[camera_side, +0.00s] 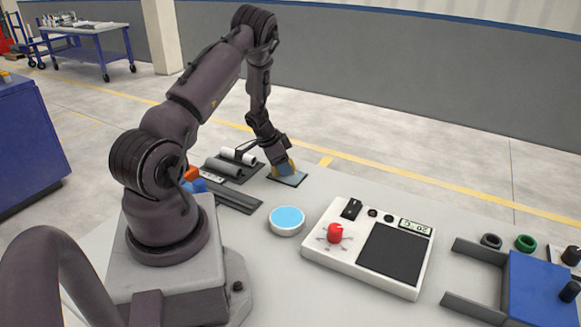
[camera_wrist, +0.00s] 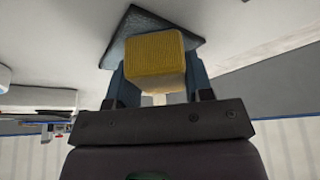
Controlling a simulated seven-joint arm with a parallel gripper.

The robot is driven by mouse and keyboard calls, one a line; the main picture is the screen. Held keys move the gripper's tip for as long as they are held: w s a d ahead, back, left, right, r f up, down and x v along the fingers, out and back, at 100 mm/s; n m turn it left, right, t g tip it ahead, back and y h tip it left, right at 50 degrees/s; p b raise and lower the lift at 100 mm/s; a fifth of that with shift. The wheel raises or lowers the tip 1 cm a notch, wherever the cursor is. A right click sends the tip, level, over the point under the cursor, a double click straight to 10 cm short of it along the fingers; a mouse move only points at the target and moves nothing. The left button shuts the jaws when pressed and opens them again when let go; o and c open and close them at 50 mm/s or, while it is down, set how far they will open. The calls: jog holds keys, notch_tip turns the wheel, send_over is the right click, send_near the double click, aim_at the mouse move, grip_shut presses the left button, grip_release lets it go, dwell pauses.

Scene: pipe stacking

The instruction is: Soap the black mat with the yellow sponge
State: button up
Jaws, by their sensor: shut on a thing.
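The yellow sponge (camera_wrist: 156,52) is a block held between the two fingers of my gripper (camera_wrist: 157,82). In the side view my gripper (camera_side: 283,164) points down over the dark mat (camera_side: 291,180), and a little of the sponge (camera_side: 291,166) shows beside the fingers. The mat is a small dark square on the table and also shows behind the sponge in the wrist view (camera_wrist: 133,24). The sponge is at or just above the mat; I cannot tell whether they touch. Any soap on the mat cannot be made out.
A round white dish with a blue top (camera_side: 287,218) stands nearer the camera. A white device with a red knob (camera_side: 369,247) is right of it. Grey pipes on a dark tray (camera_side: 232,168) lie just left of the mat. A blue fixture (camera_side: 540,288) is far right.

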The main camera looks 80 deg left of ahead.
aim_at(308, 182)
jog(key=shift+s+a, duration=1.25)
jog(key=shift+s, duration=0.05)
jog(key=shift+w+d, duration=3.75)
jog(key=shift+s+d, duration=0.2)
jog(key=shift+d, duration=0.05)
jog(key=shift+s+a, duration=0.2)
jog(key=shift+s, duration=0.1)
jog(key=shift+s+a, duration=3.45)
jog(key=shift+w+d, duration=3.75)
notch_tip(308, 182, up, 8)
jog(key=shift+s+a, duration=0.1)
